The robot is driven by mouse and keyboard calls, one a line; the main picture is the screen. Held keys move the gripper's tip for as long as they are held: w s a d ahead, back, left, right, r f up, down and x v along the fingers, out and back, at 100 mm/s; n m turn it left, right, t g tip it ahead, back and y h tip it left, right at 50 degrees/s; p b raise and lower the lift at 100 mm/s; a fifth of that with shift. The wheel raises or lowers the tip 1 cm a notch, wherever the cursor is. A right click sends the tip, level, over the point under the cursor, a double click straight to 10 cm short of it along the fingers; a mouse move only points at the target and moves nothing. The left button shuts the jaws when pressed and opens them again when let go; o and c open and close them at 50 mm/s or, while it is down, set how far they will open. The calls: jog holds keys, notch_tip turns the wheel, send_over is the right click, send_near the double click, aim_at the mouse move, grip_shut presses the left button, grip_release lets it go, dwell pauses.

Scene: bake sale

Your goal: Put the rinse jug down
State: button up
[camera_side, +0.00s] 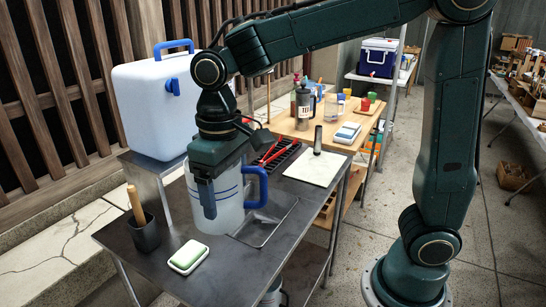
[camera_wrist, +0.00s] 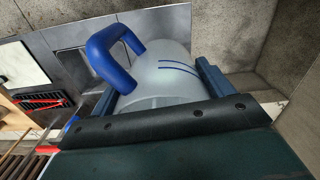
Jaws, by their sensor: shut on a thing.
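The rinse jug (camera_side: 231,212) is translucent white with blue stripes and a blue handle on its right side in the side view. My gripper (camera_side: 212,195) comes down from above and is shut around its body. The jug is upright over the dark metal table (camera_side: 185,220), left of a shallow recessed basin (camera_side: 268,222). I cannot tell whether its base touches the table. In the wrist view the jug (camera_wrist: 165,75) lies between my gripper's two fingers (camera_wrist: 158,92), with its handle up and to the left. Its near end is hidden by my gripper.
A white cooler (camera_side: 150,105) stands behind left. A dark cup with a wooden handle (camera_side: 143,232) and a green-topped soap dish (camera_side: 188,256) sit near the jug. A black rack with red tools (camera_side: 275,155) and a pale board (camera_side: 314,168) lie behind right.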

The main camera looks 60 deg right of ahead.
jog(key=w+d+f, duration=0.6)
jog(key=f, duration=0.2)
jog(key=w+d+f+m, duration=0.1)
jog(key=w+d+f, duration=0.4)
jog(key=f, duration=0.3)
jog(key=shift+w+d+f, duration=0.15)
jog(key=shift+w+d, duration=0.25)
jog(key=shift+d, duration=0.1)
notch_tip(320, 180, up, 29)
jog(key=s+d+m, duration=0.3)
jog(key=d, duration=1.8)
jog(key=s+d+m, duration=0.1)
jog(key=s+d, duration=0.5)
jog(key=d, duration=0.2)
jog(key=s+d+m, duration=0.1)
jog(key=s+d, duration=0.4)
jog(key=d, duration=0.4)
notch_tip(320, 180, down, 26)
jog(key=shift+w+a+f, duration=0.2)
jog(key=shift+a+f, duration=0.05)
jog(key=shift+a, duration=0.15)
